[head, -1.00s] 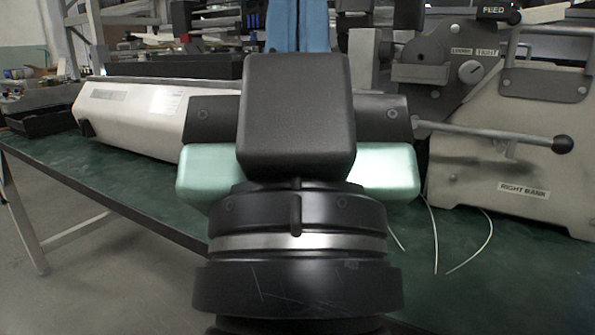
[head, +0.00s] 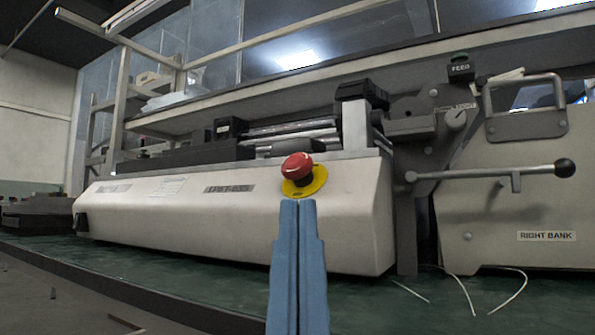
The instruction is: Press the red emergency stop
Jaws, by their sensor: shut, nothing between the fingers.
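The red emergency stop (head: 297,166) is a mushroom button on a round yellow plate (head: 317,181). It sits on the front of the long cream machine housing (head: 230,215), near its right end. My gripper (head: 298,201) shows as two blue fingers side by side, pressed together and empty. They rise from the bottom edge, and their tips are just below the red button in the picture, covering the lower part of the yellow plate. I cannot tell how much depth lies between the tips and the button.
A black-knobbed lever (head: 520,173) sticks out to the right of the button. The RIGHT BANK housing (head: 510,215) and a FEED button (head: 460,68) are further right. Thin pale wires (head: 465,290) lie on the green bench (head: 190,275). The bench front left of my fingers is clear.

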